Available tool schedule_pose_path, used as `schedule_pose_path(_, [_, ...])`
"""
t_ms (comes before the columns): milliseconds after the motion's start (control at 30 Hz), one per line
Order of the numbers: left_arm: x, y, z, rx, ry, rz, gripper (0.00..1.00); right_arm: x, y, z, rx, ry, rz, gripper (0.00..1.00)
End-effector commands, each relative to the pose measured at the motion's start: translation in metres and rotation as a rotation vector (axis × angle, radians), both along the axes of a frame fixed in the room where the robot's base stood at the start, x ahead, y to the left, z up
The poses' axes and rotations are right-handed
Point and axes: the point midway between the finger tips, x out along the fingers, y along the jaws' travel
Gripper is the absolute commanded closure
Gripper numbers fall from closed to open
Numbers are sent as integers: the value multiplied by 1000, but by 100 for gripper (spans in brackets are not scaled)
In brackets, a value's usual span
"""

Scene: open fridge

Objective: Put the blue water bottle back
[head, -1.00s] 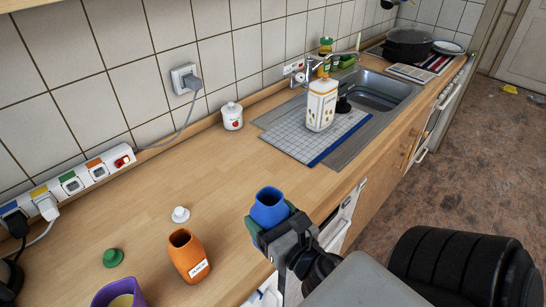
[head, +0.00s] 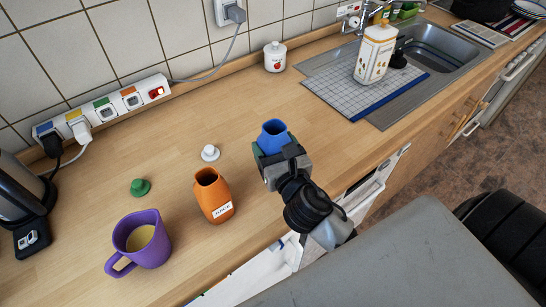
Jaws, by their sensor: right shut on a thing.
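The blue water bottle (head: 273,135) is uncapped, with its open mouth facing up and its lower part hidden by the gripper. My right gripper (head: 280,160) is shut on it near the counter's front edge. I cannot tell whether the bottle's base touches the counter. My left gripper is not in view.
An open orange juice bottle (head: 210,195) and a purple mug (head: 141,238) with yellowish contents stand to the left. A white cap (head: 210,153) and a green cap (head: 141,187) lie on the wooden counter (head: 170,130).

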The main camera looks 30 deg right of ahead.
Motion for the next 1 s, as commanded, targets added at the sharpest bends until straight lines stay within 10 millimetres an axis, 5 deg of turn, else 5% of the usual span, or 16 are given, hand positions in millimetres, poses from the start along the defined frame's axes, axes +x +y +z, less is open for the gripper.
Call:
schedule_pose_path(333, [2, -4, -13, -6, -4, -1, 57, 3, 2, -40, 1, 0, 0, 65])
schedule_pose_path(733, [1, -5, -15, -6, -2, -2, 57, 2, 2, -45, -1, -1, 1, 65])
schedule_pose_path(767, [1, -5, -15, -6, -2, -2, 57, 2, 1, -46, -1, 0, 1, 29])
schedule_pose_path(900, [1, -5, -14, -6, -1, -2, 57, 2, 2, -45, -1, 0, 1, 7])
schedule_pose_path(1000, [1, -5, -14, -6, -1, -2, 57, 2, 1, -45, -1, 0, 1, 5])
